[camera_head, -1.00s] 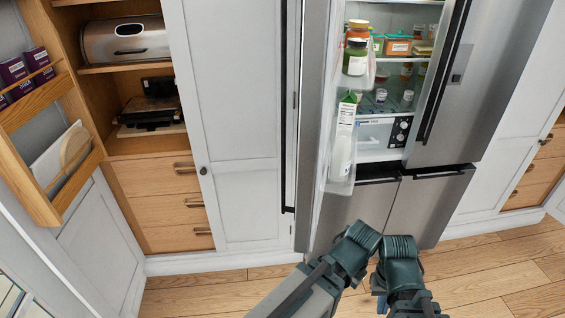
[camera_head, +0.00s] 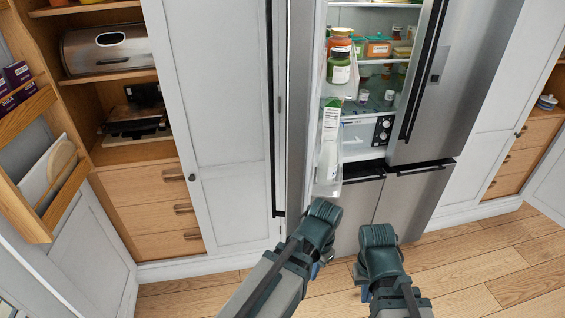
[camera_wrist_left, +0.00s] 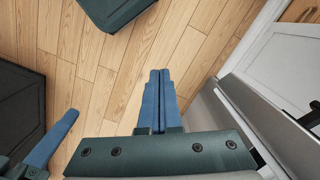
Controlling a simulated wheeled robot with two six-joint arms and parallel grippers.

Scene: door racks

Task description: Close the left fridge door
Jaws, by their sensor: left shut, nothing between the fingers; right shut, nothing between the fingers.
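The left fridge door (camera_head: 298,110) stands open, swung outward, seen nearly edge-on in the head view. Its inner racks hold jars (camera_head: 340,66) and a white bottle (camera_head: 329,140). My left gripper (camera_head: 316,270) is low in front of the door, pointing down, its fingers mostly hidden by my wrist. In the left wrist view its blue fingers (camera_wrist_left: 157,100) are together, empty, over the floor, with a grey metal panel and dark handle (camera_wrist_left: 270,110) to the right. My right gripper (camera_head: 364,292) is shut, empty and pointing down, right of the left one, apart from the door.
The right fridge door (camera_head: 455,85) also stands at an angle, with a long black handle. Lower fridge drawers (camera_head: 415,200) are shut. A tall white cabinet door (camera_head: 225,130) stands left of the fridge. Wooden floor (camera_head: 470,260) is clear at the front right.

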